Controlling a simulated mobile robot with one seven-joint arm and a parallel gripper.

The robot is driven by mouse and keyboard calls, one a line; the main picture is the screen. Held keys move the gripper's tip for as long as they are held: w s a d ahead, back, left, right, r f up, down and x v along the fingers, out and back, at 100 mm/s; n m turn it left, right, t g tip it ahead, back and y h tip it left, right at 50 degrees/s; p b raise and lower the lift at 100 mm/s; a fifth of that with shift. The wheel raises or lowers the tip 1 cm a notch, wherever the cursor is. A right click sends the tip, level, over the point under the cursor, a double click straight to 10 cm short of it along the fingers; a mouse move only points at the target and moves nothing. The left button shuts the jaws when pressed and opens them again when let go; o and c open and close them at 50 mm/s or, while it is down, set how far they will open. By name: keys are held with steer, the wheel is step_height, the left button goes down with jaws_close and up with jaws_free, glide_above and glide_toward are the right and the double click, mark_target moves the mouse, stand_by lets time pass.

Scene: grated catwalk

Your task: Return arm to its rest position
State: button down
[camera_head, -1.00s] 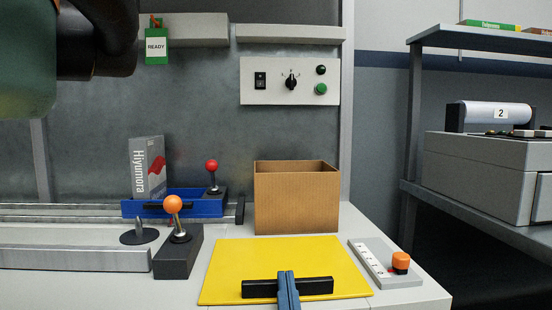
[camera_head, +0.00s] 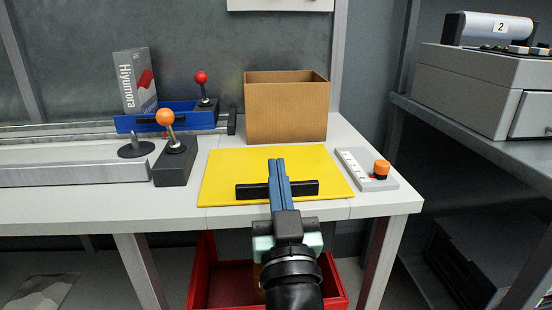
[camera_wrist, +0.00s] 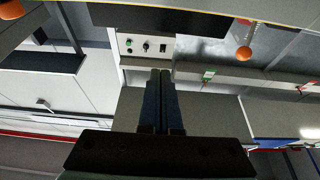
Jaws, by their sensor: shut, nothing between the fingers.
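My gripper (camera_head: 277,162) stretches forward from the bottom of the head view, in front of the yellow mat (camera_head: 225,165). Its two blue fingers lie side by side, shut, with nothing between them. In the wrist view the gripper (camera_wrist: 161,72) also shows shut and empty, pointing at the wall panel. The head view does not make its height over the mat clear.
An open cardboard box (camera_head: 286,113) stands behind the mat. A power strip with an orange knob (camera_head: 381,168) is to the right. Joysticks and a blue tray (camera_head: 145,124) holding a Hiyumora box (camera_head: 135,82) are to the left. A red bin (camera_head: 232,290) sits below the table.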

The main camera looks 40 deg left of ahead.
steer(key=b+v, duration=0.1)
steer(key=v, duration=0.7)
steer(key=shift+f, duration=0.2)
steer(key=shift+d, duration=0.15)
steer(key=w+d+r+m+t+h+p, duration=0.3)
steer(key=d+r+t, duration=0.45)
steer(key=r, duration=0.75)
steer(key=s+d+r+m+t+h+p, duration=0.25)
steer(key=d+r+m+t+h, duration=0.35)
steer(key=d+r+h, duration=0.95)
step_height(320, 180, up, 39)
steer(key=y+p, duration=0.1)
steer(key=p, duration=3.6)
steer(key=shift+f+m+g+y, duration=0.25)
steer(key=shift+m+g+y, duration=0.1)
steer(key=shift+m, duration=0.05)
steer(key=shift+d, duration=0.15)
